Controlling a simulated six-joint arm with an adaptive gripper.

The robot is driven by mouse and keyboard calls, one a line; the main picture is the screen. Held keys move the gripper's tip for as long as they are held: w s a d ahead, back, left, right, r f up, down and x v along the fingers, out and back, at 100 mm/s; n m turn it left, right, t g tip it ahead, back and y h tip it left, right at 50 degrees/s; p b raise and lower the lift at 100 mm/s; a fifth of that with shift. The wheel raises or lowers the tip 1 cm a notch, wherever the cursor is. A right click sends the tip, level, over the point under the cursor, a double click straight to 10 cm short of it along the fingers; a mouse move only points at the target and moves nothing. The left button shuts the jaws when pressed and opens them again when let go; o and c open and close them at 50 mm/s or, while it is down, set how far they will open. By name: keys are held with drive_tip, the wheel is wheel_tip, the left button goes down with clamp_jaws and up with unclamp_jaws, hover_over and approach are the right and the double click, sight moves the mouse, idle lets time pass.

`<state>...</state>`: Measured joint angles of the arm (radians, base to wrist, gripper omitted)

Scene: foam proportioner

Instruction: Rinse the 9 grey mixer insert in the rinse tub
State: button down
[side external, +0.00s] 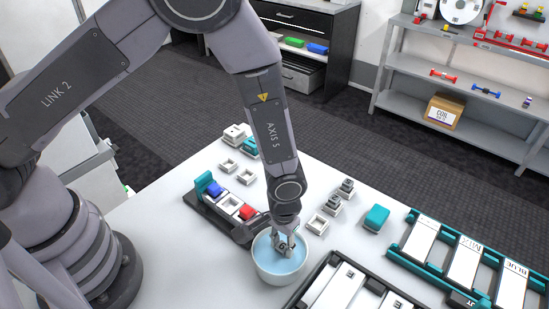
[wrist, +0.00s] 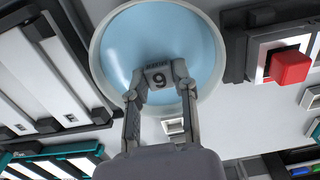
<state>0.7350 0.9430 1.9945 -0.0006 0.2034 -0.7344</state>
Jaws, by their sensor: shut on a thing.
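The grey mixer insert marked 9 (wrist: 158,78) is between the fingers of my gripper (wrist: 160,90) in the wrist view. My gripper is shut on it. In the side view my gripper (side external: 285,243) points down into the rinse tub (side external: 280,276), a white round bowl with light blue water. The tub also shows in the wrist view (wrist: 103,70), around and beyond the insert. The insert is over or in the water; I cannot tell how deep it sits. In the side view the insert is small and partly hidden by the fingers.
A dark fixture with blue and red blocks (side external: 230,205) stands close left of the tub. A dark tray with white bars (side external: 345,285) is close on the right. Grey inserts in white holders (side external: 332,204), a teal block (side external: 376,217) and a teal rack (side external: 450,255) stand farther right.

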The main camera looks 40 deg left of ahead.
drive_tip(key=shift+s, duration=0.3)
idle(0.4)
drive_tip(key=shift+s, duration=0.5)
drive_tip(key=shift+w, duration=0.2)
drive_tip(key=shift+w, duration=0.2)
idle(0.3)
idle(0.4)
drive_tip(key=shift+r, duration=4.55)
